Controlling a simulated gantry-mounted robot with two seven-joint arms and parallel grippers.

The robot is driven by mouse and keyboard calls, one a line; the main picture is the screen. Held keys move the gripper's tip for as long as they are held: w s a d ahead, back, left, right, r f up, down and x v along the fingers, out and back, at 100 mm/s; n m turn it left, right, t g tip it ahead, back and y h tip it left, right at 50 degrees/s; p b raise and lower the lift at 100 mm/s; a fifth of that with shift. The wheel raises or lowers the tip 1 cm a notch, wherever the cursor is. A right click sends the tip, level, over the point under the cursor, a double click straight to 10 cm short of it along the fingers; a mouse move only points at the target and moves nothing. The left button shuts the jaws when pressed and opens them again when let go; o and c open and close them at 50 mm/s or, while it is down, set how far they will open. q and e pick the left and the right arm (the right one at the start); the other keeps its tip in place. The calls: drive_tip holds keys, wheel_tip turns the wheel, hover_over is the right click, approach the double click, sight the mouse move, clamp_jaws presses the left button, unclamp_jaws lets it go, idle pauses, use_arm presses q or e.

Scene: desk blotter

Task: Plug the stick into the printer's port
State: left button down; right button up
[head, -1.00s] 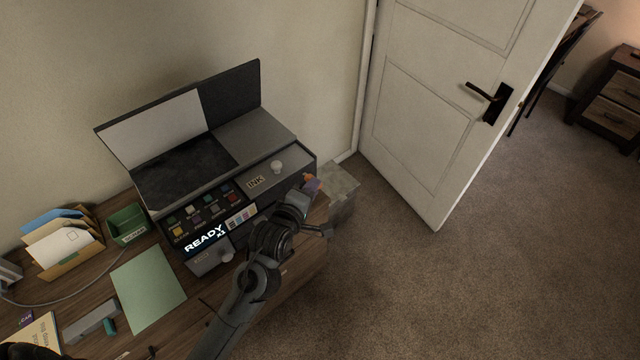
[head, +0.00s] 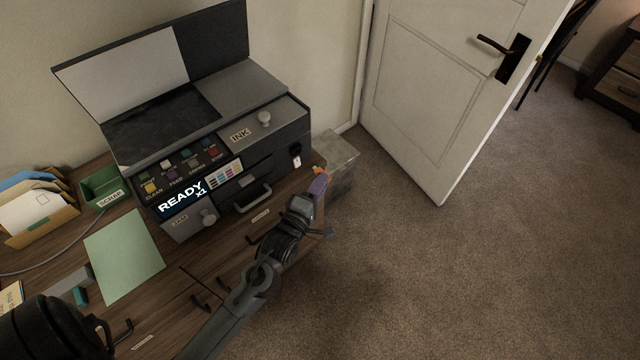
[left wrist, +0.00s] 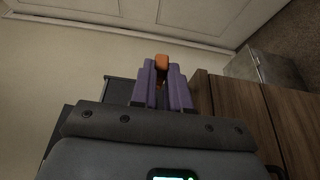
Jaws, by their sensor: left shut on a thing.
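The printer (head: 215,125) stands on the desk against the wall, its lid raised and its panel reading READY. A small pale panel (head: 295,152) at the right end of its front looks like the port. My left gripper (head: 319,181) has purple fingers shut on an orange stick (head: 319,170). It holds the stick to the right of and below that panel, apart from the printer. In the left wrist view the orange stick (left wrist: 161,66) shows between the purple fingers (left wrist: 160,88). The stick's far end is too small to make out. My right gripper is not in view.
A grey box (head: 338,160) stands behind my left gripper, beyond the desk's right end. A green sheet (head: 125,255), a green tray (head: 102,187) and a letter holder (head: 38,210) lie left of the printer. The door (head: 440,90) stands at the right, with open carpet before it.

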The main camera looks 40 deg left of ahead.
use_arm(q)
drive_tip(key=shift+w+a+p, duration=0.2)
drive_tip(key=shift+a, duration=0.7)
drive_tip(key=shift+w+a+p, duration=0.2)
drive_tip(key=shift+a+p, duration=0.05)
drive_tip(key=shift+a, duration=0.7)
drive_tip(key=shift+w+a+p, duration=0.2)
drive_tip(key=shift+a, duration=0.7)
drive_tip(key=shift+r+p, duration=0.1)
drive_tip(key=shift+p, duration=1.05)
idle(0.3)
drive_tip(key=shift+w+a, duration=0.2)
drive_tip(key=shift+a, duration=0.9)
idle(0.4)
drive_tip(key=shift+a, duration=0.2)
